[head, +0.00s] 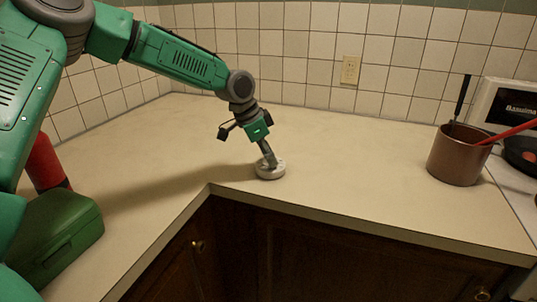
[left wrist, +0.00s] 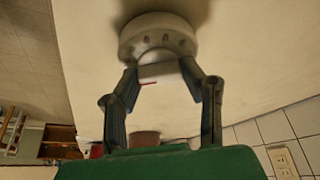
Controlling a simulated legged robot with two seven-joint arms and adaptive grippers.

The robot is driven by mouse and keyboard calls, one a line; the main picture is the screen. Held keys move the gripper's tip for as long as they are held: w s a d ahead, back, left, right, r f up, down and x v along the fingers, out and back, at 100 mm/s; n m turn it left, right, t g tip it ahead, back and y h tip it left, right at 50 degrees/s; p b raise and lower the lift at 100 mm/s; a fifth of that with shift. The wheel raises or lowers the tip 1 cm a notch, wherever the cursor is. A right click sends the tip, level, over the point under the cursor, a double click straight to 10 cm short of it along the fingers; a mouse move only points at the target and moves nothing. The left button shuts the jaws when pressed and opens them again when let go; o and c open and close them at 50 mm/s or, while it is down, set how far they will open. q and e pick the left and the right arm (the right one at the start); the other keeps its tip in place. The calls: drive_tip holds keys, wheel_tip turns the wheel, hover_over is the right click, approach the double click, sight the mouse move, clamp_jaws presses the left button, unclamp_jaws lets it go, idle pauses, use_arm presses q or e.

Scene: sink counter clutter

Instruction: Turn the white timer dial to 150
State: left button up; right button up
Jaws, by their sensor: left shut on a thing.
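The white timer dial (head: 270,170) is a round white disc on the counter, near the inner corner of the counter's front edge. It also shows in the left wrist view (left wrist: 156,35), with dark marks around its face and a raised white grip bar in the middle. My left gripper (head: 270,163) comes down on the dial from above, slightly tilted. In the left wrist view its two fingers (left wrist: 164,75) are on either side of the raised bar and shut on it. The numbers on the dial are too small to read. My right gripper is not in view.
A brown pot (head: 458,155) with utensils stands at the right, beside a stove with a dark pan (head: 521,152). A green box (head: 55,232) and a red cylinder (head: 45,163) are at the left. The counter around the dial is clear.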

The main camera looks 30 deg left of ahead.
use_arm(q)
drive_tip(key=shift+r+n+p, duration=0.25)
drive_tip(key=shift+n+p, duration=0.05)
drive_tip(key=shift+p, duration=0.2)
drive_tip(key=shift+d+f+n+y+p, duration=0.1)
drive_tip(key=shift+n+y+p, duration=0.2)
drive_tip(key=shift+n+p, duration=0.15)
drive_tip(key=shift+f, duration=0.15)
drive_tip(key=o, duration=1.2)
drive_tip(key=shift+c, duration=0.2)
drive_tip(key=shift+r, duration=0.25)
drive_tip(key=v, duration=1.1)
drive_tip(key=shift+s+a, duration=0.25)
